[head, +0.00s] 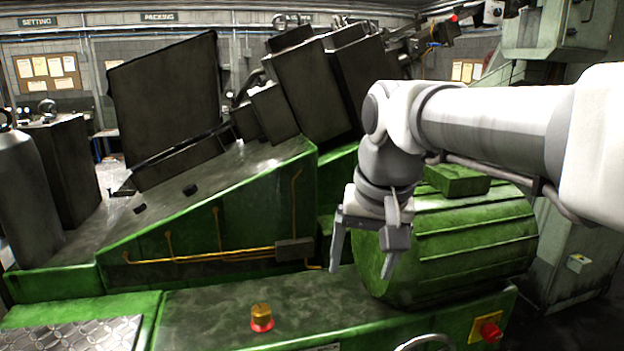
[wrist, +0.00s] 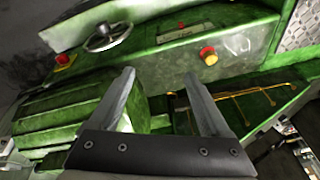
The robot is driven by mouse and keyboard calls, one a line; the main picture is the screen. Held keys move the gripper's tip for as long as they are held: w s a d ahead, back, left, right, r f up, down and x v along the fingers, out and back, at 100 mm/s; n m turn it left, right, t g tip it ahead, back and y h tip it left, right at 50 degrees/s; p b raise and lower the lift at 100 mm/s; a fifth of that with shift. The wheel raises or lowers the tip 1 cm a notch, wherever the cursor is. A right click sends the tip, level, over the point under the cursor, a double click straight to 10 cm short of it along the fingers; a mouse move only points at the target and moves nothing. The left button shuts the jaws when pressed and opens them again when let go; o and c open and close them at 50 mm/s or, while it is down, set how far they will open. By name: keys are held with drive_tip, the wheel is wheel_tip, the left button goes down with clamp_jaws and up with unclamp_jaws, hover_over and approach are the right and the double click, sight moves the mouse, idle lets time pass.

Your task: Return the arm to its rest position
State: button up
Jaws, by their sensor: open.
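My gripper (head: 361,268) hangs from my white arm at the right of the head view, fingers pointing down. Its two fingers are apart with nothing between them. It is in front of the ribbed green motor housing (head: 465,245) and above the green machine bed (head: 345,305). In the wrist view my gripper (wrist: 160,85) shows both fingers spread and empty. Beyond them lies the green machine top (wrist: 165,62). I cannot tell the exact gap between the fingers and the machine.
A red and yellow button (head: 262,318) stands on the bed, and a red emergency stop (head: 488,330) sits at the front right. A handwheel (wrist: 108,37) shows in the wrist view. Dark machine blocks (head: 168,110) rise behind.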

drive_tip(key=s+d+f+t, duration=0.1)
drive_tip(key=s+d+f, duration=0.2)
drive_tip(key=s, duration=0.3)
drive_tip(key=s+d+f+n+t, duration=0.1)
drive_tip(key=s+d+f, duration=0.2)
drive_tip(key=s+f, duration=0.2)
drive_tip(key=shift+s+d+h, duration=0.4)
drive_tip(key=shift+s, duration=0.6)
drive_tip(key=shift+f, duration=0.1)
